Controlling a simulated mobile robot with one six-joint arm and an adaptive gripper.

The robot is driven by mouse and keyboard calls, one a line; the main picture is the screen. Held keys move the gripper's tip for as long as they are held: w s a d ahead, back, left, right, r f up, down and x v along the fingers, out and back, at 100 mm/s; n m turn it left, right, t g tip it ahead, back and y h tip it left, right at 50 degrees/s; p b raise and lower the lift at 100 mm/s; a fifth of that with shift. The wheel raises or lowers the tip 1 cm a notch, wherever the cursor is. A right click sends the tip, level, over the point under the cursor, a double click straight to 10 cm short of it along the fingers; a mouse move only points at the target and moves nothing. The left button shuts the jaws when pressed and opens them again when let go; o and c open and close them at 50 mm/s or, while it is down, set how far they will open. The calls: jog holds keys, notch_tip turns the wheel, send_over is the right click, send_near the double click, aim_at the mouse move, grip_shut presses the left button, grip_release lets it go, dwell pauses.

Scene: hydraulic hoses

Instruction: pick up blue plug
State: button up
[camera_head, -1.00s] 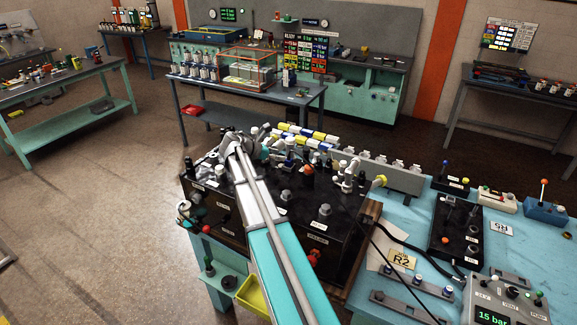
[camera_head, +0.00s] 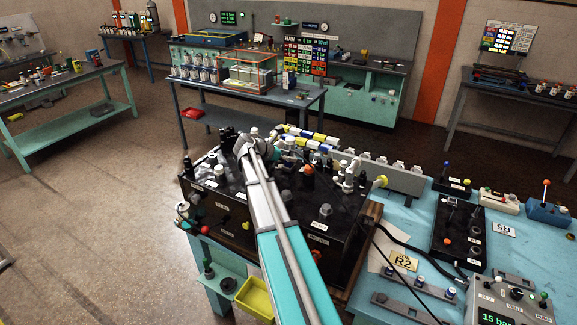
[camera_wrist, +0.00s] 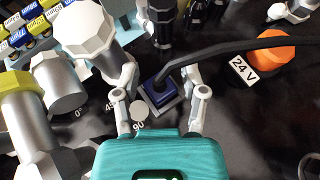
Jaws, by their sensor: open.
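The blue plug (camera_wrist: 158,91) shows in the wrist view as a dark blue square block on a light grey base, with a black cable rising from it and running right. My gripper (camera_wrist: 166,108) is open, with one finger to the left of the plug and one to the right, apart from it. In the head view my gripper (camera_head: 240,145) is over the far left part of the black panel (camera_head: 290,215). The plug is too small and hidden by my arm to make out there.
An orange knob (camera_wrist: 284,49) and a "24 V" label (camera_wrist: 243,69) lie right of the plug. Silver fittings (camera_wrist: 56,86) crowd the left. The black cable (camera_wrist: 235,47) crosses above the right finger. A blue worktop (camera_head: 420,240) with control boxes extends right.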

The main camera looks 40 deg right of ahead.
dwell(0.3)
grip_shut()
dwell(0.3)
jog(key=shift+r, duration=0.1)
notch_tip(320, 180, up, 10)
jog(key=p, duration=1)
dwell(0.7)
